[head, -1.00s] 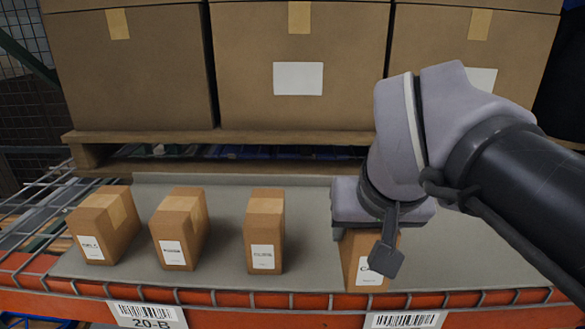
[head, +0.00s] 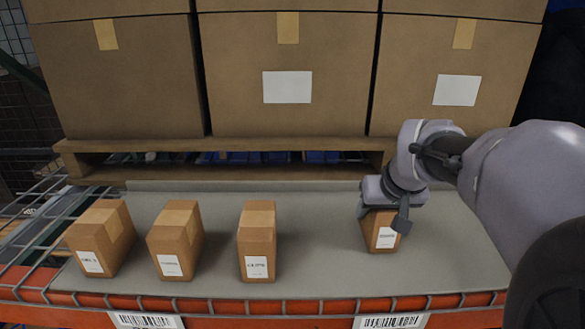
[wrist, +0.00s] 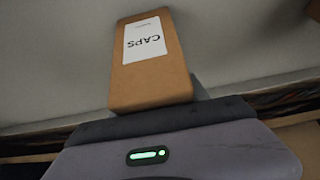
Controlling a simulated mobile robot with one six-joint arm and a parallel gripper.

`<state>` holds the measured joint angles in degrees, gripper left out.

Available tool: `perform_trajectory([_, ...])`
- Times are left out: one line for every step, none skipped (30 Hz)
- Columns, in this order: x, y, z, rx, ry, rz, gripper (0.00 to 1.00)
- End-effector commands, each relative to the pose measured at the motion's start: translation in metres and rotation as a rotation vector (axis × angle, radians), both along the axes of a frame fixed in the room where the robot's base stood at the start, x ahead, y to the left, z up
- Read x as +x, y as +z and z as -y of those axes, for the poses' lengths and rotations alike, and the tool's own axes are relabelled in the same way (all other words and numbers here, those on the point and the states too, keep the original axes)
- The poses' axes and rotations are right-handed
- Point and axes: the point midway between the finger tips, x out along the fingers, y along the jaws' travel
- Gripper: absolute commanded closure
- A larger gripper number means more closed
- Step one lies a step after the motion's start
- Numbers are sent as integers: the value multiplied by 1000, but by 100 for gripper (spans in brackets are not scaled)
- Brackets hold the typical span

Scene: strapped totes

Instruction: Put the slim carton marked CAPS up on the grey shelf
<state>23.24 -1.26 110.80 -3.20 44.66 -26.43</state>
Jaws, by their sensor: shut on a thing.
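The slim brown carton marked CAPS (head: 380,238) is at the right of the grey shelf (head: 330,265), right of a row of other cartons and a little farther back. In the wrist view the carton (wrist: 150,82) shows its white label, with CAPS clearly printed, against a grey surface. My gripper (head: 388,207) is over the carton's top and shut on it. The fingers are mostly hidden. The carton looks close to upright; I cannot tell if its base touches the shelf.
Three similar cartons stand left of it: a left one (head: 100,240), a middle one (head: 175,240) and a right one (head: 257,242). Large boxes (head: 287,80) on a wooden pallet (head: 240,146) stand behind. An orange beam (head: 250,310) and wire edge run along the front.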

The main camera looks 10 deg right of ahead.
Motion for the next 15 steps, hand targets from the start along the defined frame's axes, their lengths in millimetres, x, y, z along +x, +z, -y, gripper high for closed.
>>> perform_trajectory([0,0,0,0,0,1,100])
perform_trajectory([0,0,0,0,0,1,100])
perform_trajectory([0,1,0,0,0,1,100])
perform_trajectory([0,0,0,0,0,1,100])
perform_trajectory([0,0,0,0,0,1,100])
perform_trajectory([0,-2,0,0,0,1,100])
perform_trajectory([0,-3,0,0,0,1,100])
perform_trajectory([0,-4,0,0,0,1,100])
perform_trajectory([0,-3,0,0,0,0,40])
perform_trajectory([0,-3,0,0,0,0,34])
perform_trajectory([0,-3,0,0,0,0,28])
perform_trajectory([0,-2,0,0,0,0,26])
perform_trajectory([0,-2,0,0,0,0,26])
perform_trajectory([0,-2,0,0,0,0,26])
perform_trajectory([0,-2,0,0,0,0,26])
